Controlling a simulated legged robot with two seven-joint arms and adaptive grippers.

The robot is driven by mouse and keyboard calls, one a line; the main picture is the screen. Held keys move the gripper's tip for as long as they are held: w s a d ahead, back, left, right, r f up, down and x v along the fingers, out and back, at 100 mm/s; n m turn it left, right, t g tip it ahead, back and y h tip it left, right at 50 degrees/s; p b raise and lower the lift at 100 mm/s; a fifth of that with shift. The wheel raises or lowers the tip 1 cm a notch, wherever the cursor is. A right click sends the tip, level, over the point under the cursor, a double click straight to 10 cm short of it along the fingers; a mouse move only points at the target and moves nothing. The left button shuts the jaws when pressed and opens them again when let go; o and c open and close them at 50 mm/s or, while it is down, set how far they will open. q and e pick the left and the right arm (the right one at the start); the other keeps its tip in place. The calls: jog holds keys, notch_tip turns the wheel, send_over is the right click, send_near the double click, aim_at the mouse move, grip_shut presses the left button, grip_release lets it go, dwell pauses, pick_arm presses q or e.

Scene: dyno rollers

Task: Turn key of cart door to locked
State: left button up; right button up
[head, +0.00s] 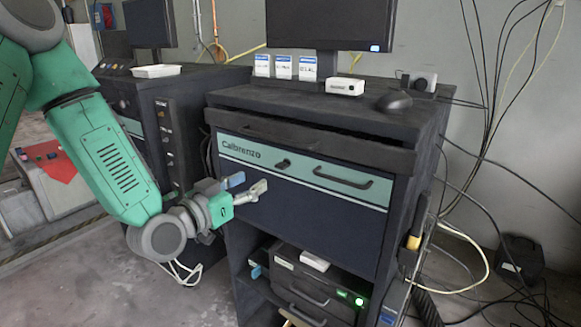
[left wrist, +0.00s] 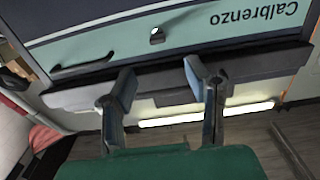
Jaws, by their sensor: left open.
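The cart door (head: 312,215) is a dark panel with a light green band marked "Calbrenzo". The key (head: 283,163) sits in the band, between the lettering and a dark handle (head: 343,178). In the left wrist view, where the lettering is upside down, the key (left wrist: 157,36) shows as a small piece with a bright spot. My left gripper (head: 248,184) is open and empty, in front of the door, below and left of the key. In the left wrist view its two fingers (left wrist: 159,70) are spread, with the key beyond the gap. My right gripper is not in view.
A dark ledge (head: 310,145) juts out above the door band. The cart top holds a monitor (head: 330,22), a mouse (head: 394,101) and a small white box (head: 345,86). A second cart (head: 165,115) stands at left. Cables hang at right.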

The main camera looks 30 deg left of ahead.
aim_at(279, 167)
pick_arm(q)
jog(key=w, duration=0.6)
jog(key=w+d, duration=0.1)
jog(key=w, duration=0.2)
jog(key=shift+w+d, duration=0.1)
jog(key=shift+w, duration=0.95)
grip_shut()
